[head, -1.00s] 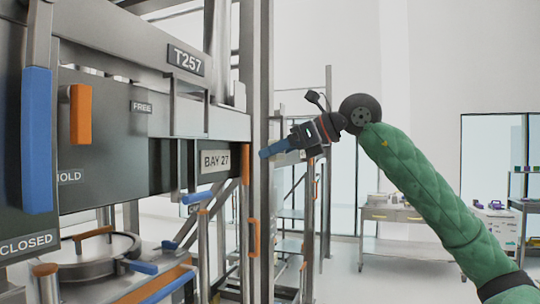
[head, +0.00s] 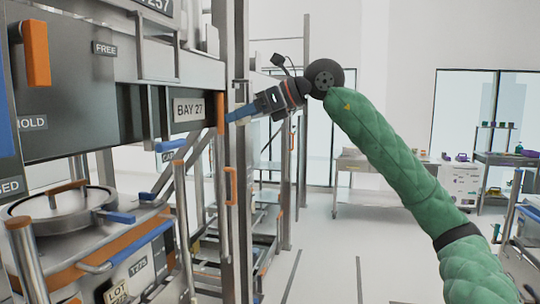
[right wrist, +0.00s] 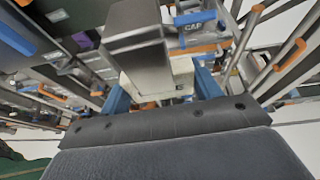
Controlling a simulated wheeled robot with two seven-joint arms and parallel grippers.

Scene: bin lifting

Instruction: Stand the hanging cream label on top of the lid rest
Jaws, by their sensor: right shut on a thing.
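My right gripper (head: 234,115) reaches in from the right in the head view, its blue fingers beside the metal uprights right of the BAY 27 plate. In the right wrist view the blue fingers (right wrist: 163,92) flank a pale cream piece (right wrist: 182,72), which looks like the label, with a faint dark letter. The gripper is shut on it. A square metal bar (right wrist: 137,45) covers part of it. In the head view I cannot make out the held piece. I cannot tell which part is the lid rest. My left gripper is out of view.
The BAY 27 plate (head: 188,109) is on the frame's beam. A round metal lid (head: 60,207) with an orange handle sits low at left. Metal posts and orange handles (head: 231,186) crowd the gripper. A bench (head: 380,162) stands behind. Floor (head: 330,245) at centre right is open.

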